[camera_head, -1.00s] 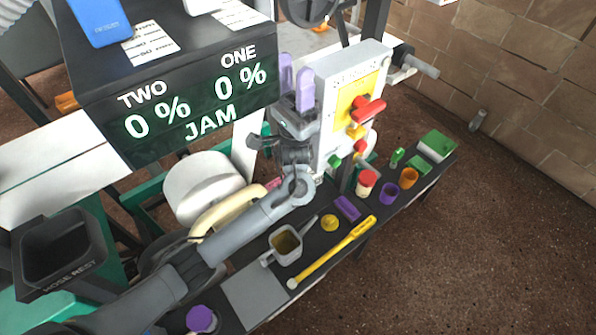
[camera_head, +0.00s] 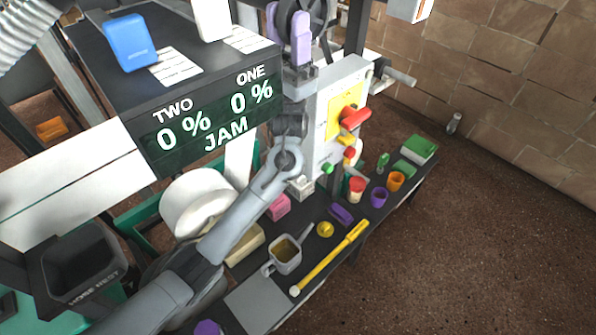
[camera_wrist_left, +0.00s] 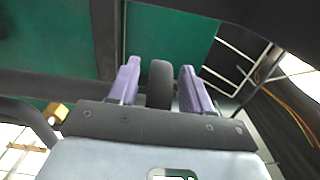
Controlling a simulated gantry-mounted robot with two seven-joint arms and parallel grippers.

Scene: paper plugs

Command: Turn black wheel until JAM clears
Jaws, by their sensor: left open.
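The black wheel (camera_head: 320,12) shows at the top of the head view, partly cut off by the frame edge and partly behind my left gripper. My left gripper (camera_head: 286,22) has purple fingers pointing up, over the wheel's lower left part. In the left wrist view, the open gripper (camera_wrist_left: 160,82) has a dark rounded piece (camera_wrist_left: 160,84) between its fingers, probably the wheel's rim, with small gaps on both sides. Contact is not visible. The display (camera_head: 205,115) reads TWO 0 %, ONE 0 % and JAM. My right gripper is out of view.
A grey control box (camera_head: 322,160) with a red handle (camera_head: 355,118) stands right of my left arm. The dark bench (camera_head: 335,262) below holds a yellow stick (camera_head: 328,258), a grey scoop (camera_head: 285,254) and several cups.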

